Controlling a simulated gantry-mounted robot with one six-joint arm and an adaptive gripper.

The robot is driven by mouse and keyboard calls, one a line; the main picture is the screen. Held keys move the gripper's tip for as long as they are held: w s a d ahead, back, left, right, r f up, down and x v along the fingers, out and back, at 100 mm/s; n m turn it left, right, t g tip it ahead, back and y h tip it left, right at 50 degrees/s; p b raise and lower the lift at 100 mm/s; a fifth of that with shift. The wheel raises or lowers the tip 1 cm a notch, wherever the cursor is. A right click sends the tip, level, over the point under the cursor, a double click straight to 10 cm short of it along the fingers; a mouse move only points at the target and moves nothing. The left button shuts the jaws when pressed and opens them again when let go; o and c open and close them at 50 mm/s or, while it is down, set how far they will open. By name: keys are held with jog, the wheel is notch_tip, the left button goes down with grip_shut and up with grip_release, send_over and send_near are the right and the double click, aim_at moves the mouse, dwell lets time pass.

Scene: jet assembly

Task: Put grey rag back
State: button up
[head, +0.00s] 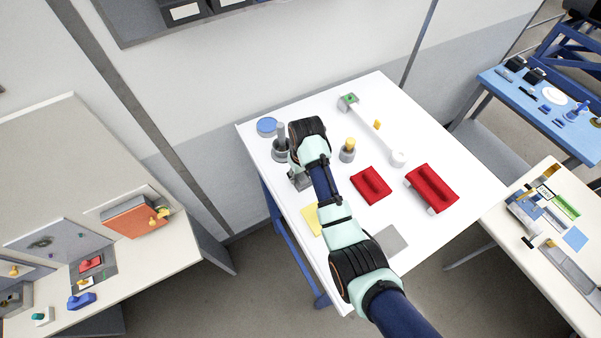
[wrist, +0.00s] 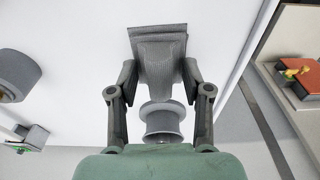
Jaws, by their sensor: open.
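A grey, ribbed, folded cloth-like piece, seemingly the grey rag (wrist: 158,45), lies between my fingertips in the wrist view. My gripper (wrist: 160,72) is open, with one finger on each side of it. I cannot tell whether the fingers touch it. In the head view my gripper (head: 299,179) is low over the left part of the white table (head: 330,120), and the arm hides much around it. A flat grey square (head: 390,240) lies near the table's front edge. A flat yellow square (head: 312,219) lies left of the arm.
A grey flanged holder (head: 281,152) stands close to my gripper; it also shows in the wrist view (wrist: 162,122). A blue-topped can (head: 266,126), a yellow-topped cup (head: 347,151), two red holders (head: 371,186) (head: 432,188) and a white rod part (head: 372,127) stand around.

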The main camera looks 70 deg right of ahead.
aim_at(302, 176)
jog(key=r, duration=0.7)
jog(key=shift+s+a+r+b, duration=0.3)
jog(key=shift+s+r+b, duration=0.05)
jog(key=shift+r, duration=0.05)
jog(key=w+a+r+n+t+h, duration=0.15)
jog(key=w+a, duration=0.25)
jog(key=a, duration=0.4)
jog(key=w+a+r+n+t, duration=0.2)
jog(key=w+a+t, duration=0.15)
jog(key=a, duration=0.45)
jog(key=w+a+r+n+t, duration=0.1)
jog(key=w+a+t, duration=0.1)
jog(key=w+a, duration=0.5)
jog(key=s+a+r+n+t+y, duration=0.1)
jog(key=s+a+r+t, duration=0.1)
jog(key=a, duration=0.7)
jog(key=s+a+r+n+t+y, duration=0.1)
jog(key=s+a+r+n+t, duration=0.1)
jog(key=s+a+r, duration=0.3)
jog(key=a+r, duration=0.2)
jog(key=a, duration=0.2)
jog(key=shift+a+r+t, duration=0.2)
jog(key=shift+a+t, duration=0.05)
jog(key=shift+t, duration=0.15)
jog(key=shift+w, duration=0.1)
